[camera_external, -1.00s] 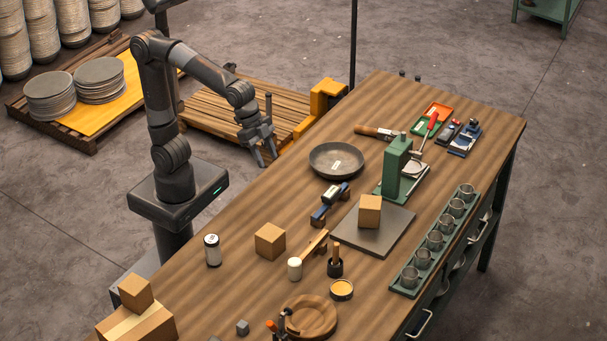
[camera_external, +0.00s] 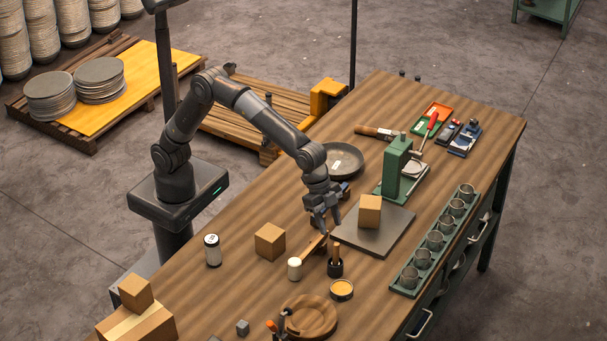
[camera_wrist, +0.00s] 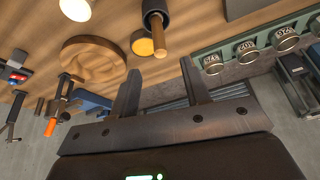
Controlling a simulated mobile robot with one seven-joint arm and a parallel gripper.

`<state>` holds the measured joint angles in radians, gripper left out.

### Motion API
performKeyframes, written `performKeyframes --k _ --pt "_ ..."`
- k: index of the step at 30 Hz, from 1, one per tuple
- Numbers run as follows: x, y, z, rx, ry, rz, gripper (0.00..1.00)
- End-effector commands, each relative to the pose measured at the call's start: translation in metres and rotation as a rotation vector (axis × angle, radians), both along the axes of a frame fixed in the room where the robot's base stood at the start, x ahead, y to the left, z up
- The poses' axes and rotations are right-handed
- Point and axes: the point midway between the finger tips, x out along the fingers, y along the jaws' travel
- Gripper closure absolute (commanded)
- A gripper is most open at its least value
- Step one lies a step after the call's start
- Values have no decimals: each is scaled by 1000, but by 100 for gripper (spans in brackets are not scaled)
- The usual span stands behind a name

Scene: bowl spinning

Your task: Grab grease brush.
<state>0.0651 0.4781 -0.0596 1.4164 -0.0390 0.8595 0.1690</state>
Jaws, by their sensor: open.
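The grease brush appears to be the upright wooden handle (camera_external: 336,252) standing in a short black cup or base (camera_external: 335,269) on the bench. In the wrist view the handle (camera_wrist: 158,38) points toward the camera from its dark base (camera_wrist: 153,8). My gripper (camera_external: 322,226) hangs fingers-down just above and slightly left of the handle. In the wrist view my gripper (camera_wrist: 160,66) is open and empty, with the handle's end just beyond the gap between the fingertips. No contact with the handle shows.
A white cylinder (camera_external: 295,268) stands left of the brush. A tin with orange contents (camera_external: 341,289) sits in front of it. A round wooden board (camera_external: 312,316) lies nearer. A wooden cube (camera_external: 369,211) rests on a grey plate (camera_external: 391,237) behind right. Cups fill a green rack (camera_external: 404,287).

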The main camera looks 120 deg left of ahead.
Motion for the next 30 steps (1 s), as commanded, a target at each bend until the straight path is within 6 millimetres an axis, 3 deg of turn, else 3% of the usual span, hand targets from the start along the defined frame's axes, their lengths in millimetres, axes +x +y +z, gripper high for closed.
performKeyframes --k 9,17,24,30 --pt "16 -4 -42 0 3 0 57" --pt "25 -7 -62 1 2 0 57" --pt "38 -10 -93 0 2 1 57" --pt "40 -10 -96 0 -1 0 57"
